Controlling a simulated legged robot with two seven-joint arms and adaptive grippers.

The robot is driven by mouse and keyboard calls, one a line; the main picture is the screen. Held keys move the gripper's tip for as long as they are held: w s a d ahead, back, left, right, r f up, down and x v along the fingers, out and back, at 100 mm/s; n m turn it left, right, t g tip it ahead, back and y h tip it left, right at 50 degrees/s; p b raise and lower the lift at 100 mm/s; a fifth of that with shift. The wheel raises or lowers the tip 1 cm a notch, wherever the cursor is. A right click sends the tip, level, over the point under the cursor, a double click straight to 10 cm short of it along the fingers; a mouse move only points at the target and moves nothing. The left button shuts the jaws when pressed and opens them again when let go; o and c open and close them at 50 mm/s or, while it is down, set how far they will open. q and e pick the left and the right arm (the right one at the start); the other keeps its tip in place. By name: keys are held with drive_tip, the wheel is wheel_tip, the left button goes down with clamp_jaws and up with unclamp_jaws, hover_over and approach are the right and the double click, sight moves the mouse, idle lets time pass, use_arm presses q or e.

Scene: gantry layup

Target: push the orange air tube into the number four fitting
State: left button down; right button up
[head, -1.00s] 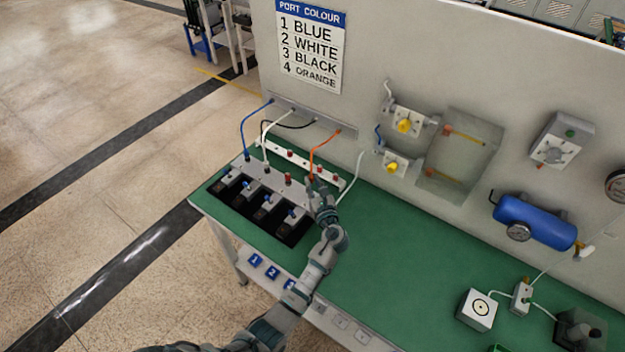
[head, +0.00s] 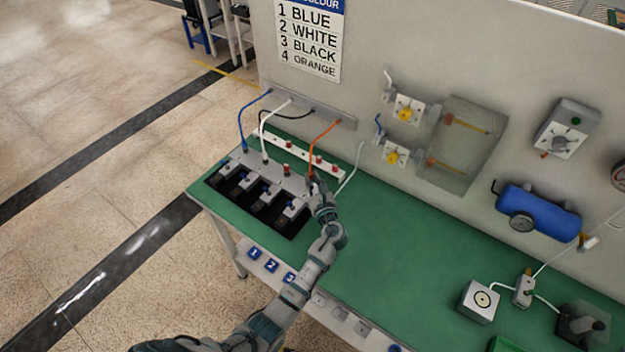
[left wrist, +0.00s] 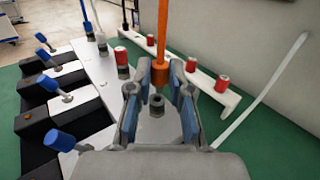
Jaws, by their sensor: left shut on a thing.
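The orange air tube (head: 322,138) hangs from the wall strip down to my left gripper (head: 316,184). In the left wrist view the orange tube (left wrist: 162,35) stands nearly upright between the fingers of my left gripper (left wrist: 160,75), which is shut on it. A dark, open-topped fitting (left wrist: 157,104) shows between the fingers, just nearer the camera than the tube's lower end. It is the rightmost on the grey valve block, the number four place. I cannot tell whether tube and fitting touch. My right gripper is not in view.
Blue (head: 243,125) and white (head: 266,130) tubes run down to the first two fittings. A red-capped fitting (left wrist: 122,60) stands beside the fourth. A white rail with red caps (left wrist: 230,98) lies behind.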

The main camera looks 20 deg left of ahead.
use_arm(q)
drive_tip(key=shift+a+p, duration=0.2)
drive_tip(key=shift+p, duration=0.15)
drive_tip(key=shift+d+p, duration=0.1)
drive_tip(key=shift+p, duration=0.45)
idle(1.1)
drive_tip(key=shift+s+f+b, duration=0.1)
drive_tip(key=shift+f+b, duration=0.85)
drive_tip(key=shift+f, duration=0.45)
drive_tip(key=c, duration=1)
unclamp_jaws()
drive_tip(key=shift+d, duration=0.1)
